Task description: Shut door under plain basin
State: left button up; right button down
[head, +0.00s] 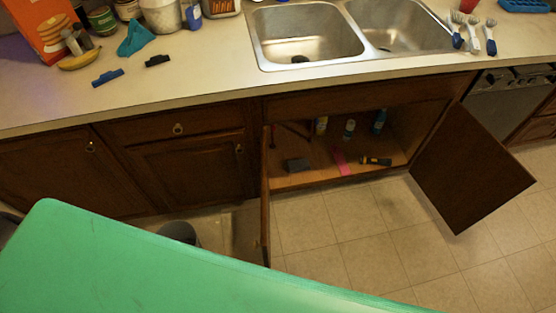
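A metal double sink is set in the counter. Its left basin (304,30) has a dark drain spot, and its right basin (402,22) is partly cut off at the top. I cannot tell which basin is the plain one. The cabinet below stands open. Its left door (265,212) is swung out and seen nearly edge-on under the left basin. Its right door (470,168) is swung wide out to the right over the floor. Neither gripper is visible in the head view.
Bottles (349,129), a pink strip (341,162) and a black flashlight-like object (375,161) lie or stand inside the cabinet. Tiled floor (350,230) between the doors is clear. A large green surface (150,265) fills the lower left. A dishwasher (510,98) stands at right.

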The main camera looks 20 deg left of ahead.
aim_at(265, 244)
jog(key=k+j, duration=0.1)
jog(key=j, duration=0.3)
jog(key=k+j, duration=0.1)
jog(key=j, duration=0.25)
jog(key=k+j+z, duration=0.1)
jog(key=j, duration=0.3)
jog(key=k+j+z, duration=0.2)
jog(key=l, duration=0.1)
